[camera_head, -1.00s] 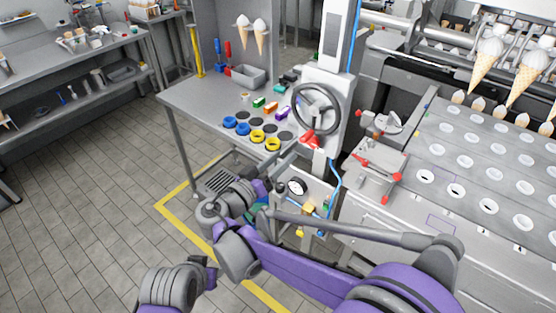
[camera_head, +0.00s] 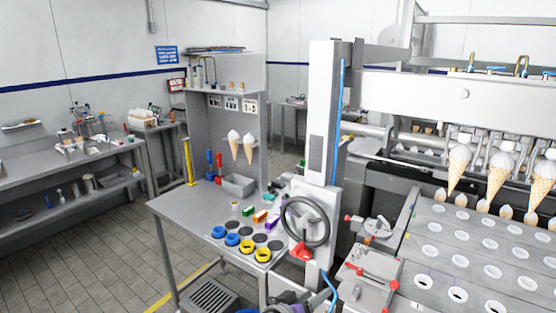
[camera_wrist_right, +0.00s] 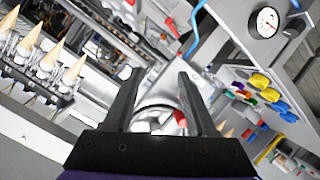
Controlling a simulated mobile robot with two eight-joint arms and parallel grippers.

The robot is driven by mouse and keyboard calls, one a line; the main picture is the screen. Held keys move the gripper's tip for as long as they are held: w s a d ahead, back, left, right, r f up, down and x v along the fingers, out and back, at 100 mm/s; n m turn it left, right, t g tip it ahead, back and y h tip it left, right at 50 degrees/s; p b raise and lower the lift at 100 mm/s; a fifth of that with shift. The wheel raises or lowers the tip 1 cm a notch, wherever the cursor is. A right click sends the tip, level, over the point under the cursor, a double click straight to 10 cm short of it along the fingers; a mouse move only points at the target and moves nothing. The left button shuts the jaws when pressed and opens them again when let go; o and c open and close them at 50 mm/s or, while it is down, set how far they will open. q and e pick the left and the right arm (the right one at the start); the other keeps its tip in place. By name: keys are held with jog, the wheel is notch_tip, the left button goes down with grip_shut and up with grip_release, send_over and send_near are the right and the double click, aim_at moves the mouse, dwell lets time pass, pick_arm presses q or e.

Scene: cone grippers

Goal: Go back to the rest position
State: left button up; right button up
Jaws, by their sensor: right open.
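My right gripper (camera_wrist_right: 157,100) shows in the right wrist view with its two dark fingers spread apart and nothing between them. Behind the fingers, a grey rounded machine part and a red handle (camera_wrist_right: 180,118) are in sight, and I cannot tell how far off they are. In the head view, only a small part of my right arm shows at the bottom edge, below the black handwheel (camera_head: 305,222). My left gripper is out of view.
A grey worktable (camera_head: 180,212) carries blue and yellow rings (camera_head: 248,247), colored blocks and a grey bin (camera_head: 238,186). The cone machine (camera_head: 450,240) with holed plates fills the right. Tiled floor (camera_head: 90,250) lies open at left.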

jog(key=s+d+f+g+y, duration=0.4)
jog(key=s+d+f, duration=0.2)
jog(key=s+d, duration=0.4)
jog(key=s+f+y, duration=0.4)
jog(key=s+y, duration=0.1)
jog(key=s, duration=0.6)
jog(key=shift+s+a+n+g, duration=0.2)
jog(key=shift+a+n+g, duration=0.1)
jog(key=shift+n+g, duration=0.1)
